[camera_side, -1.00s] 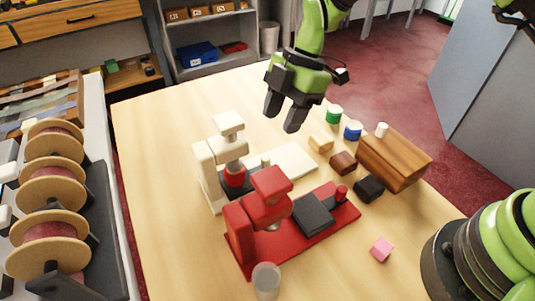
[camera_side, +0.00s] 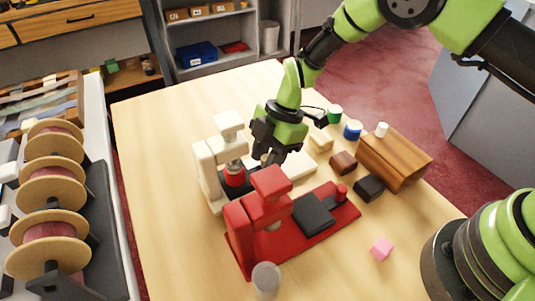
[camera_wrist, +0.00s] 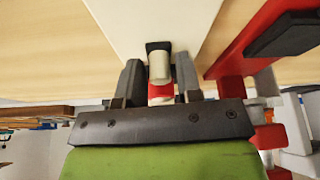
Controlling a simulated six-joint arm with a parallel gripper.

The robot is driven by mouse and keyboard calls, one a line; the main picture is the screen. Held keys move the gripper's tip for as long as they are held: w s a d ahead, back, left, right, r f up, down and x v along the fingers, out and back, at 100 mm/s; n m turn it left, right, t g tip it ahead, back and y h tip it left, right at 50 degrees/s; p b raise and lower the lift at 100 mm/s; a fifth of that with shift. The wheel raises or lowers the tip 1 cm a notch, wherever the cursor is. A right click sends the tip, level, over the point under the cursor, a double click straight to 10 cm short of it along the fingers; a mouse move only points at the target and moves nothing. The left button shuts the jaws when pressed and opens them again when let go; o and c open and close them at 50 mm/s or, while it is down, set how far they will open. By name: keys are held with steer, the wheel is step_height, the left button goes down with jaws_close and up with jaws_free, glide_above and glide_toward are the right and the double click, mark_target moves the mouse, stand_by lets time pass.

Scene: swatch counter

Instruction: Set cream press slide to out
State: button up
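The cream press (camera_side: 203,165) stands upright at the left middle of the table, with its cream base plate (camera_side: 300,166) reaching right. Its dark slide (camera_side: 232,188) sits under the press head, with a red piece (camera_side: 236,173) on it. My gripper (camera_side: 268,160) is low over the base, in front of the press head. In the wrist view, the slide's cream knob (camera_wrist: 159,68) stands between my two fingers, with narrow gaps showing on both sides. The fingers look open around it. My gripper hides most of the knob in the side view.
The red press (camera_side: 240,235) stands close in front, its dark slide (camera_side: 313,214) out along its base. The table's back left is clear.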

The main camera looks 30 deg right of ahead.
jaws_close()
steer(key=d, duration=0.8)
steer(key=shift+w+d, duration=0.1)
steer(key=shift+d, duration=0.2)
steer(key=shift+o, duration=1.7)
jaws_free()
steer(key=shift+r, duration=0.1)
steer(key=v, duration=0.9)
steer(key=shift+d+r, duration=0.15)
steer(key=shift+r, duration=0.2)
